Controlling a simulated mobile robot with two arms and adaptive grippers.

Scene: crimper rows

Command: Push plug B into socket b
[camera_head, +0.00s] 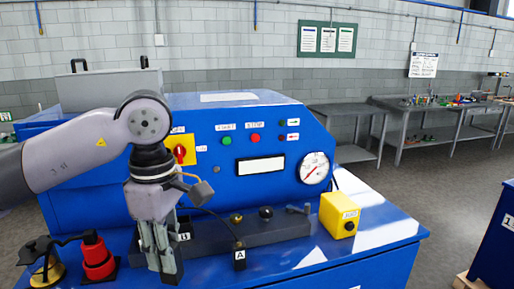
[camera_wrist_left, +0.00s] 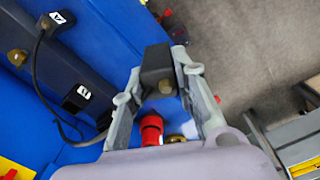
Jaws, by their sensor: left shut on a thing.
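My left gripper (camera_head: 163,262) points down in front of the dark bar on the blue bench. In the left wrist view its fingers (camera_wrist_left: 157,92) are shut on a black block-shaped plug (camera_wrist_left: 157,65), with a brass part showing beside it. No letter shows on the held plug. A white label marked B (camera_head: 184,237) is close to the fingers; a matching label (camera_wrist_left: 83,92) shows apart from them in the wrist view. A black piece labelled A (camera_head: 239,256) with a cable is to the right. I cannot make out socket b for certain. My right gripper is out of view.
The dark bar (camera_head: 280,228) carries a brass knob (camera_head: 236,217), a dark knob (camera_head: 266,212) and a small lever. A red and black piece (camera_head: 97,260) and a glass and brass piece (camera_head: 45,268) stand left of the gripper. A yellow box (camera_head: 338,215) stands right.

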